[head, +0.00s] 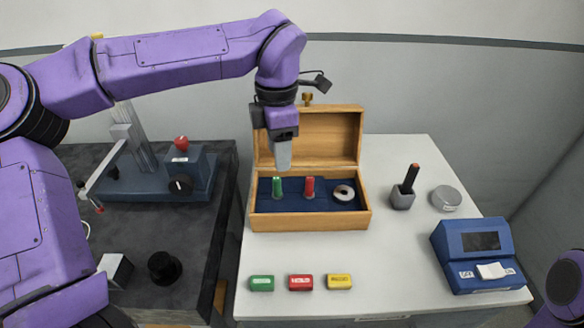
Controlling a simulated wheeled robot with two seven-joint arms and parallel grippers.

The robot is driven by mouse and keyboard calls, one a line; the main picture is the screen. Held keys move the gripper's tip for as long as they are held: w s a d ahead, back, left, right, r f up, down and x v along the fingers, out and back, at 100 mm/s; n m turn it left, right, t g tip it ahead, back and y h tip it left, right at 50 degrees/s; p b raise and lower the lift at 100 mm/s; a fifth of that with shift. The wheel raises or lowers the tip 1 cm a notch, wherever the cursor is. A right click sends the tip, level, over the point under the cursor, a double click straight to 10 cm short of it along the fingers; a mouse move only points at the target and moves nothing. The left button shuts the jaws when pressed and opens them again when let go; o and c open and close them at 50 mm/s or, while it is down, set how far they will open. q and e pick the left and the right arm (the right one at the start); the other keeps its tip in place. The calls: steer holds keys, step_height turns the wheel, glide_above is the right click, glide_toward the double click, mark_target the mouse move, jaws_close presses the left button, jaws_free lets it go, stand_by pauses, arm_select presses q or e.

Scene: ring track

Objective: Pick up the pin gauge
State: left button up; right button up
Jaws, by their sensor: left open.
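An open wooden box (310,222) with a dark blue lining stands on the white table. In it stand a green-topped pin (277,187) and a red-topped pin (309,187), both upright, and a round metal ring (343,193) to their right. I cannot tell from the picture which piece is the pin gauge. My left gripper (283,156) points down above the box, just above the green-topped pin. It is open and holds nothing visible. My right gripper is not in view; only a purple part of my arm shows at the lower right.
Green (262,284), red (301,283) and yellow (339,282) blocks lie in front of the box. A grey holder (402,198), a round metal tin (446,197) and a blue display device (476,254) stand at right. A blue fixture (185,173) stands on the dark left table.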

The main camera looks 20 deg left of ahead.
mark_target(276, 179)
arm_select(q)
steer(key=f, duration=1)
steer(key=shift+s+a, duration=0.3)
steer(key=shift+a, duration=0.05)
jaws_close()
